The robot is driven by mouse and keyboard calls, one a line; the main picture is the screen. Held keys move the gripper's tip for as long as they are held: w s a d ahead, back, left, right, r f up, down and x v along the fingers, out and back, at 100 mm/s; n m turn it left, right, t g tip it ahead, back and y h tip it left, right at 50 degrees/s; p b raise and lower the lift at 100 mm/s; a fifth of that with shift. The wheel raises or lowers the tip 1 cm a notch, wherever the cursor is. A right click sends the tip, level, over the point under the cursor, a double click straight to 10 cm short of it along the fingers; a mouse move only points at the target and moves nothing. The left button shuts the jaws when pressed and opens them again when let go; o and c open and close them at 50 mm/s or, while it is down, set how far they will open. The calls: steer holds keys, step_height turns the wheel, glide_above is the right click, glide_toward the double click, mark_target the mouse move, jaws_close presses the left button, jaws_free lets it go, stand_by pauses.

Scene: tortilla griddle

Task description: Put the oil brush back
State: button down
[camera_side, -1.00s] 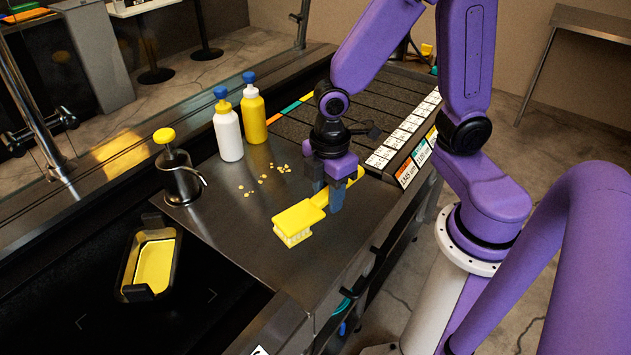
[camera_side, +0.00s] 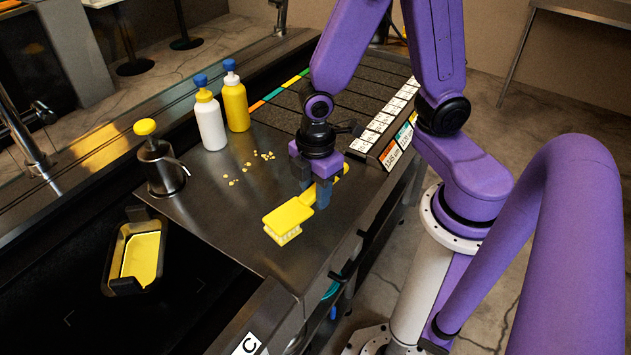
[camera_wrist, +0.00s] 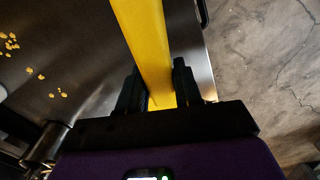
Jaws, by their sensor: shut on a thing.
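The oil brush (camera_side: 289,219) is yellow with a broad head and pale bristles facing down. My gripper (camera_side: 314,194) is shut on its handle, at the right front part of the steel counter. In the wrist view the yellow handle of the oil brush (camera_wrist: 148,45) runs between the two dark fingers of my gripper (camera_wrist: 158,95). The head is out of the wrist view. I cannot tell whether the bristles touch the counter. A black tray with yellow oil (camera_side: 139,258) sits lower left, on the dark surface.
White (camera_side: 210,122) and yellow (camera_side: 236,105) bottles with blue caps stand at the counter's back. A steel pump pot with a yellow knob (camera_side: 160,168) stands at the left corner. Yellow crumbs (camera_side: 252,163) lie between. Dark slatted panels with labels (camera_side: 372,130) are behind my gripper.

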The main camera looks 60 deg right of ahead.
steer(key=shift+f, duration=2.1)
steer(key=c, duration=0.7)
jaws_free()
step_height(320, 180, up, 17)
steer(key=shift+r, duration=0.2)
steer(key=s+d+m, duration=0.1)
steer(key=s, duration=0.2)
steer(key=s+d+f, duration=0.1)
steer(key=s, duration=0.3)
steer(key=s+d+f+m, duration=0.1)
steer(key=s, duration=0.2)
steer(key=shift+s+f+m, duration=0.15)
steer(key=shift+s+m, duration=0.05)
steer(key=shift+m, duration=0.1)
